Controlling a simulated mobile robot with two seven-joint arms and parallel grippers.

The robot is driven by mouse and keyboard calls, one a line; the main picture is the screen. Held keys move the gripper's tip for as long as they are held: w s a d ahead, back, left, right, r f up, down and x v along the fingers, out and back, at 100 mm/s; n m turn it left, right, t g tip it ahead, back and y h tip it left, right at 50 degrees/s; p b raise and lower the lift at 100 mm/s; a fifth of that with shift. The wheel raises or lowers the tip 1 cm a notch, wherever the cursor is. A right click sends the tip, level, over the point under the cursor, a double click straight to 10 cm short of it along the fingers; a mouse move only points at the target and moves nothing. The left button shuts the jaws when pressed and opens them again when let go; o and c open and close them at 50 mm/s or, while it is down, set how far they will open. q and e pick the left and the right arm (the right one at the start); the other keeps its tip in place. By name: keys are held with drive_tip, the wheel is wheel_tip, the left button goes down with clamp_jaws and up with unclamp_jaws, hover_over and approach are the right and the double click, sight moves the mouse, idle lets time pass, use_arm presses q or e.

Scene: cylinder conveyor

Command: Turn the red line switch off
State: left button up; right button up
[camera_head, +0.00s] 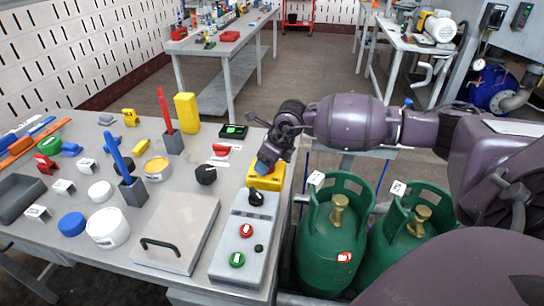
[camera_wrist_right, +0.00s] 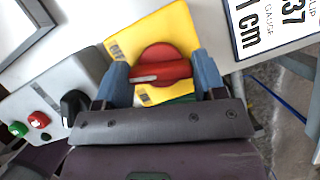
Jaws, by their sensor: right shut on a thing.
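The red line switch is a round red knob (camera_wrist_right: 165,60) with a raised handle on a yellow box (camera_wrist_right: 180,24), seen in the right wrist view. In the head view the yellow box (camera_head: 266,181) sits at the right edge of the table, and the knob is hidden under my gripper. My right gripper (camera_wrist_right: 163,82) has its blue fingers on either side of the knob and is shut on it. In the head view my right gripper (camera_head: 267,165) reaches down onto the box from the right. My left gripper is not in view.
A grey control box (camera_head: 235,262) with a black knob and red and green buttons stands just in front of the yellow box. A grey lidded case (camera_head: 185,225) lies to its left. Green gas cylinders (camera_head: 330,245) stand beside the table. Several small parts cover the table's left side.

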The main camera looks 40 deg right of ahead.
drive_tip(key=m+p, duration=0.1)
drive_tip(key=m+h, duration=0.1)
drive_tip(key=shift+r+m+p, duration=0.3)
drive_tip(key=shift+p, duration=0.1)
drive_tip(key=shift+f+m+h+p, duration=0.1)
drive_tip(key=shift+m+h+p, duration=0.4)
drive_tip(key=shift+m, duration=0.5)
drive_tip(key=shift+f+m+p, duration=0.1)
drive_tip(key=shift+m+p, duration=0.2)
drive_tip(key=shift+m, duration=0.4)
drive_tip(key=shift+f, duration=0.1)
drive_tip(key=o, duration=0.9)
